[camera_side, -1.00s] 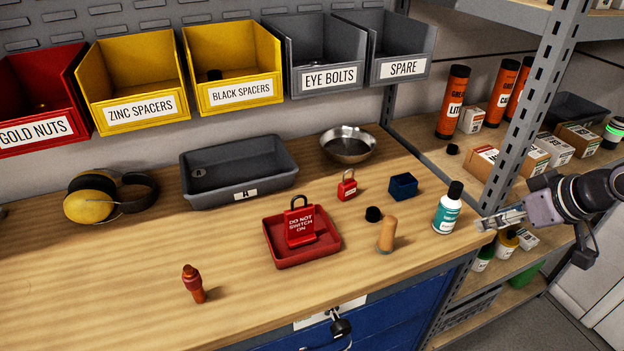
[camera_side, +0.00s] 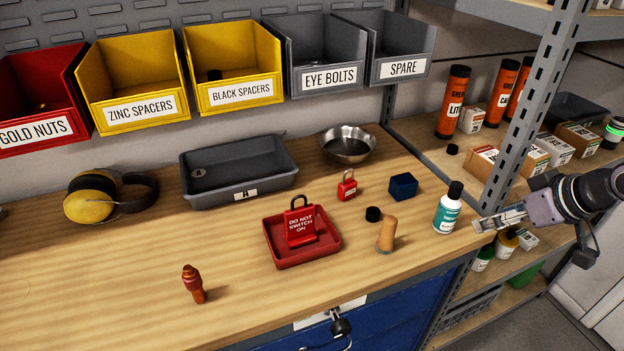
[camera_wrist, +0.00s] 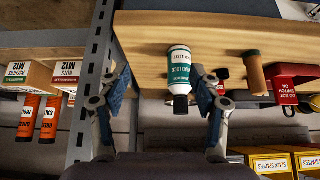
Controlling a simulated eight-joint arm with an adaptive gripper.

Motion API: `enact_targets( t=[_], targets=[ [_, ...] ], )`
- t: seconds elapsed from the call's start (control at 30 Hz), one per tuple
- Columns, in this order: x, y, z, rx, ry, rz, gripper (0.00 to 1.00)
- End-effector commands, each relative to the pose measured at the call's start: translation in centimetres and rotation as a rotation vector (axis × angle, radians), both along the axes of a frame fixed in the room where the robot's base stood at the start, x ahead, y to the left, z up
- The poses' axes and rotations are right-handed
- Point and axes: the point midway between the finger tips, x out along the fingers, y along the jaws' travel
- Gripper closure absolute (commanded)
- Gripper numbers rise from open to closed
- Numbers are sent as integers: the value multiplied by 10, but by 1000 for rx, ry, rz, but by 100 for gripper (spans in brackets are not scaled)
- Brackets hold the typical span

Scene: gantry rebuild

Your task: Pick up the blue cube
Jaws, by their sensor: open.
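My gripper (camera_side: 486,221) is beyond the bench's right edge, close to the bottle and apart from the cube. In the wrist view, my gripper (camera_wrist: 162,74) has its two fingers spread wide, with nothing held between them.
A teal and white bottle (camera_side: 447,210) stands just ahead of my gripper; it also shows in the wrist view (camera_wrist: 179,75). A wooden peg (camera_side: 386,235), black cap (camera_side: 373,214), red padlock (camera_side: 347,187) and metal bowl (camera_side: 348,145) surround the cube. A shelf post (camera_side: 520,125) rises at right.

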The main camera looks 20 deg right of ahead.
Motion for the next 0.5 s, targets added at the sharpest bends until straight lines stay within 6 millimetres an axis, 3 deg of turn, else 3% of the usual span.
enact_targets(
  t=[0.17, 0.5],
  targets=[
    [0, 0, 25, 0, 0, 0, 36],
    [0, 0, 98, 0, 0, 0, 36]
  ],
)
